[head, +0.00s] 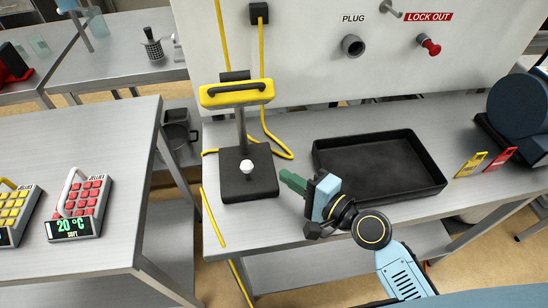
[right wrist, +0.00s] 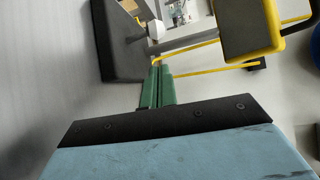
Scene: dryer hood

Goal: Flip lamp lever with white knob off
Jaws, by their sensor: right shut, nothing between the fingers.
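The lamp has a yellow head (head: 237,93) on a grey post and a black base (head: 240,188) near the left end of the bench. Its lever's white knob (head: 246,166) stands over the base, in front of the post. My right gripper (head: 284,176) is shut and empty, to the right of the knob and apart from it in the head view. In the right wrist view the shut green fingertips (right wrist: 161,66) point toward the pale knob (right wrist: 155,29), with the yellow head (right wrist: 254,30) at upper right. My left gripper is out of view.
A black tray (head: 425,185) lies right of my gripper. A yellow cable (head: 272,143) runs behind the lamp. A white panel (head: 310,60) with a plug socket (head: 353,46) and red lock-out knob (head: 430,47) stands behind. Two keypad devices (head: 79,207) sit on the left table.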

